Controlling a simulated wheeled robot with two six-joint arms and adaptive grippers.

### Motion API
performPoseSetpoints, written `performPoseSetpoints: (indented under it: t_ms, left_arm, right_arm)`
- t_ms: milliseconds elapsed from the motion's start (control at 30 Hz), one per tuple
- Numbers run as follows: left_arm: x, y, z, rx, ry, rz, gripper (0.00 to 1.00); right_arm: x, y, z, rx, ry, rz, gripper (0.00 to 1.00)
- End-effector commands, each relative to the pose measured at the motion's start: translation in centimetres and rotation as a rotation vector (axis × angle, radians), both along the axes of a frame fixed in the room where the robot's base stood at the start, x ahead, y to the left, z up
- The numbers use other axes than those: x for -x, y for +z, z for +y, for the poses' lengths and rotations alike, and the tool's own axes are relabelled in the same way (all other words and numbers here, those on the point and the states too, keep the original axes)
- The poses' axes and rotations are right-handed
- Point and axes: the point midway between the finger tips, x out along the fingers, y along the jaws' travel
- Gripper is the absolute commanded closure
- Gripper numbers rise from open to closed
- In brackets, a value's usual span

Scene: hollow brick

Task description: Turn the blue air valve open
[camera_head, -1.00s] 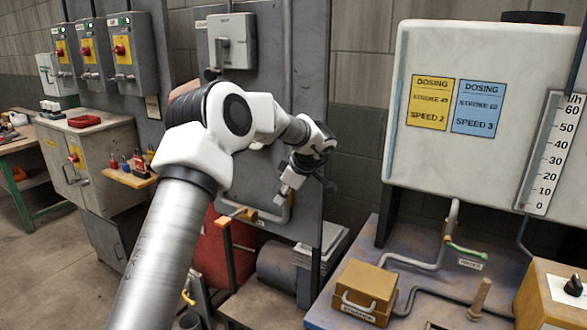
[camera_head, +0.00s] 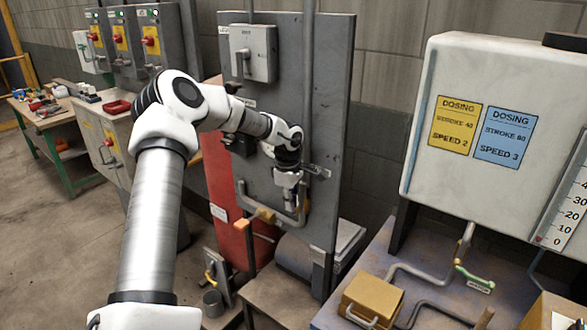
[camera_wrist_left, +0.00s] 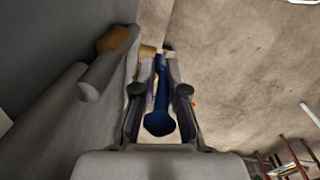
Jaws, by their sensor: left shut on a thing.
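The blue valve handle (camera_wrist_left: 160,115) shows in the wrist view as a long blue lever with a rounded near end. It lies between the two fingers of my left gripper (camera_wrist_left: 160,93), which is shut on it. In the head view my left gripper (camera_head: 290,204) points down beside the grey pipe on the dark panel; I cannot make out the blue handle there. A brass-coloured fitting (camera_head: 265,215) sits on that pipe, left of the gripper. My right gripper is not in view.
The grey panel (camera_head: 325,120) stands close behind my left gripper, carrying a switch box (camera_head: 253,52). A bench with a tan box (camera_head: 371,298) and a white tank (camera_head: 485,65) are at the right. Grey pipework (camera_wrist_left: 105,72) runs close left of the fingers in the wrist view.

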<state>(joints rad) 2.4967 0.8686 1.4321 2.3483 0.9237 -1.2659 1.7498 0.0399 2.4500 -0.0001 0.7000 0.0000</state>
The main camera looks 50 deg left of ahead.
Motion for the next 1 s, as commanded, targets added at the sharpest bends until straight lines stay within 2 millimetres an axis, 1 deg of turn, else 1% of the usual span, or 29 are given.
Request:
performPoseSetpoints:
  t_ms: [33, 300, 333, 367, 400, 667, 767, 867, 1000]
  left_arm:
    - [0.1, -0.2, -0.1, 0.005, 0.001, 0.004, 1.00]
    - [0.1, -0.3, -0.1, 0.004, 0.001, 0.005, 1.00]
    - [0.1, -0.3, -0.1, 0.004, 0.001, 0.005, 0.78]
    - [0.1, -0.3, -0.1, 0.004, 0.001, 0.005, 0.67]
    - [0.1, -0.3, -0.1, 0.004, 0.001, 0.005, 0.63]
    - [0.0, -0.1, 0.0, 0.002, 0.001, 0.001, 0.63]
    - [0.0, 0.6, 0.0, 0.001, 0.001, 0.000, 0.63]
    - [0.1, 2.3, 0.0, 0.001, 0.001, -0.003, 0.63]
    - [0.5, 5.9, 0.0, 0.002, 0.001, -0.004, 0.63]
  right_arm:
    - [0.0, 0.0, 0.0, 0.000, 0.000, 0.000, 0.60]
    - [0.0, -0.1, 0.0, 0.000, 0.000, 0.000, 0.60]
    - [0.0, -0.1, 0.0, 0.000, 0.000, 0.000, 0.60]
    - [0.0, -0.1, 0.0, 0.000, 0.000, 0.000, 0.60]
    - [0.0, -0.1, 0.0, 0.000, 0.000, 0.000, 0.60]
    - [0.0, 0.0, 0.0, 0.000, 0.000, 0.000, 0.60]
    - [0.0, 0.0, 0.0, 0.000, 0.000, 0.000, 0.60]
    - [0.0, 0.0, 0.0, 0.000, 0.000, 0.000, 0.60]
    - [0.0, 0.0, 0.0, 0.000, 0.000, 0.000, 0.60]
